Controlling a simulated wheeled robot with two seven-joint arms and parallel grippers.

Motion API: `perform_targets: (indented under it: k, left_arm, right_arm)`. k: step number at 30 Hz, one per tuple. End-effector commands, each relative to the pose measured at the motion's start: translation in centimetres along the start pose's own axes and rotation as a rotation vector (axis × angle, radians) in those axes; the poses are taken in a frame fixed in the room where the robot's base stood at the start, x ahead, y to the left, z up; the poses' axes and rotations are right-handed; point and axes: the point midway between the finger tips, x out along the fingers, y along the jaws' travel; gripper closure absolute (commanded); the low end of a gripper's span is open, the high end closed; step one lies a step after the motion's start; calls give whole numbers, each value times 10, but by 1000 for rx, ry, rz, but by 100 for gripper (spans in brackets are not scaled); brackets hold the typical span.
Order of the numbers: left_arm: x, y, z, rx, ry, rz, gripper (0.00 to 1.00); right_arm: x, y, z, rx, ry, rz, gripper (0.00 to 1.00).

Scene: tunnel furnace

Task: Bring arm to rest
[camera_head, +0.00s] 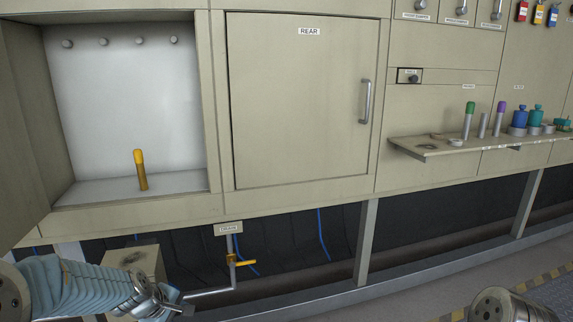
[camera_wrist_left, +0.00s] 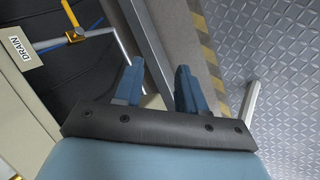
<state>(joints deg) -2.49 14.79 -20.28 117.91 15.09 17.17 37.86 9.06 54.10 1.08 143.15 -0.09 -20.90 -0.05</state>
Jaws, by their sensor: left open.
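My left arm, in a light blue sleeve, reaches in from the lower left of the head view. Its gripper (camera_head: 168,299) is low in front of the furnace, just left of the drain pipe. In the left wrist view the left gripper (camera_wrist_left: 158,82) shows two blue fingers spread apart with nothing between them. A grey round link of my right arm shows at the bottom right of the head view; the right gripper is out of the picture.
An open chamber (camera_head: 100,110) holds an upright yellow-capped cylinder (camera_head: 140,170). The REAR door (camera_head: 290,110) is shut. A drain valve with a yellow handle (camera_head: 243,262) hangs below. A shelf (camera_head: 430,146) at right carries tubes and bottles. Floor shows at lower right.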

Motion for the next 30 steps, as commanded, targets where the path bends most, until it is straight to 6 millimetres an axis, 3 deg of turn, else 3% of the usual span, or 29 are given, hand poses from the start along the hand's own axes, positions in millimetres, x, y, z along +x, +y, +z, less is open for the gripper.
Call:
perform_targets:
  k: [1,3,6,9,12,15,20,30]
  left_arm:
    - [34,-26,22,99,-24,-65,60]
    - [73,-62,55,258,-64,-129,60]
    - [115,-119,106,481,-152,-194,60]
    - [138,-173,160,681,-262,-218,60]
    - [146,-215,206,832,-365,-207,60]
    - [145,-242,238,929,-440,-182,60]
    - [142,-258,259,992,-489,-155,60]
    - [142,-257,259,994,-487,-154,60]
  right_arm:
    - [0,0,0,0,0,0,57]
    - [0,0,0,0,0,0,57]
    - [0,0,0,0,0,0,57]
    - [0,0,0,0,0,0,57]
    - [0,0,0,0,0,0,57]
    - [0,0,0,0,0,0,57]
    - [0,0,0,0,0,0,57]
    - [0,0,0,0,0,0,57]
